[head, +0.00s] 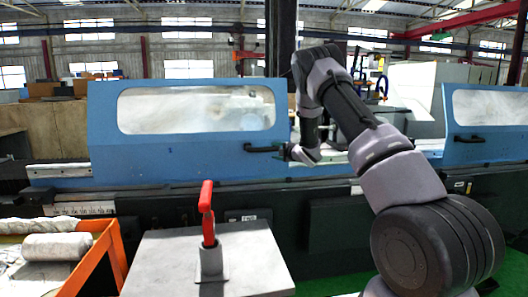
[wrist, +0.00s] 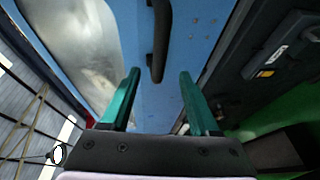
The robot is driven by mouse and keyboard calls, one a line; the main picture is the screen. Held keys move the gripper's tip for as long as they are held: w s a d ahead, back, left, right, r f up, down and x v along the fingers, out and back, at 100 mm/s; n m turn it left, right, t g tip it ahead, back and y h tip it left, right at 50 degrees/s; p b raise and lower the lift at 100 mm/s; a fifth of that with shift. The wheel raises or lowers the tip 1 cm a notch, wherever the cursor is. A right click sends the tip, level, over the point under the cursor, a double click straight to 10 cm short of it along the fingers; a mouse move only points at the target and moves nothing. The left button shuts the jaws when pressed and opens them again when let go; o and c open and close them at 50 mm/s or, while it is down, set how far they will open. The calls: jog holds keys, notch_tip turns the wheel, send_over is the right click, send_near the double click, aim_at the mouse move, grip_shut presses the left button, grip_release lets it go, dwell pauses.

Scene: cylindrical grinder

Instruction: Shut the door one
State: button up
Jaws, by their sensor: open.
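A blue sliding door with a long window (head: 190,150) covers the left part of the grinder. Its black handle (head: 262,149) is at its lower right. A second blue door (head: 490,150) with its own handle (head: 468,139) is at the right, and a wide gap separates the two. My gripper (head: 286,152) is at the right end of the left door's handle. In the wrist view, my gripper's teal fingers (wrist: 159,74) are apart, with the black handle (wrist: 160,35) ahead and its near end between the fingertips. I cannot tell whether they touch it.
A grey block with a red-handled lever (head: 207,215) stands in front of the machine. An orange-framed bin (head: 108,250) with rolled material is at the lower left. The machine's dark base (head: 340,222) runs below the doors, with green floor beneath.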

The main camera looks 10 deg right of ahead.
aim_at(265, 150)
jog(key=x, duration=1)
jog(key=shift+w+a+f, duration=0.1)
jog(key=shift+w, duration=0.1)
grip_shut()
dwell(1.1)
